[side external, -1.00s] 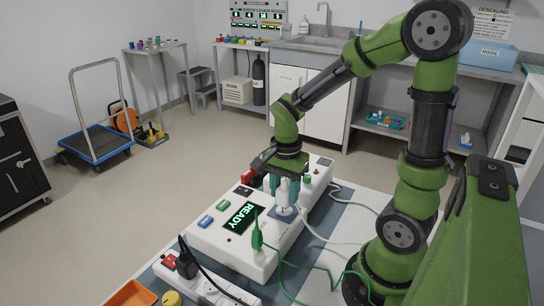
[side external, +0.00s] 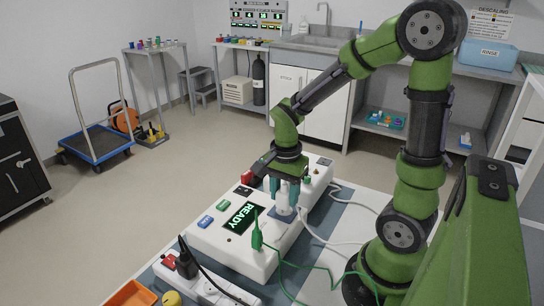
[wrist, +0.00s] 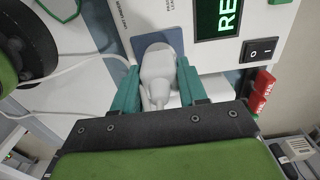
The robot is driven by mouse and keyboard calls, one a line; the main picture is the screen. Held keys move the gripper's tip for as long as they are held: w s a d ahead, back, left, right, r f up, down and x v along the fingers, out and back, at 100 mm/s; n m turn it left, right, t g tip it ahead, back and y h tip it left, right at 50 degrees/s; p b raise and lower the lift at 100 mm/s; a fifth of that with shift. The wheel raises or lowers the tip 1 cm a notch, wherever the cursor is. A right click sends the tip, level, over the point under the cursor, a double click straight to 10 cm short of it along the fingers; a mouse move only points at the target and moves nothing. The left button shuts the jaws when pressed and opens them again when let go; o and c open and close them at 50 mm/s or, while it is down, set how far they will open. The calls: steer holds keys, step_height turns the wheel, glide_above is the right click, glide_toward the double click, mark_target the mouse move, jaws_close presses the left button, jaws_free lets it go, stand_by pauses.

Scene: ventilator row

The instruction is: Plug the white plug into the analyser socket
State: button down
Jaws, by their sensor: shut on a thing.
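The white plug (wrist: 158,75) is held between the two teal fingers of my gripper (side external: 285,196). In the wrist view its front end is against or just above the blue-grey socket plate (wrist: 160,40) on the analyser. The socket holes and the plug's pins are hidden, so I cannot tell if it is seated. The analyser (side external: 240,246) is a long white box with a lit green READY display (side external: 243,216). The gripper (wrist: 158,85) is shut on the plug, above the analyser's right side in the side view.
A green plug (side external: 257,236) with a green cable stands at the analyser's near edge. A power strip (side external: 205,292) with a black plug (side external: 187,264) lies in front. Red connectors (wrist: 262,90) stick up near the gripper. White cables trail on the bench at right.

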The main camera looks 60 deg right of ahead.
steer(key=shift+f, duration=0.7)
stand_by(0.4)
steer(key=c, duration=0.5)
jaws_free()
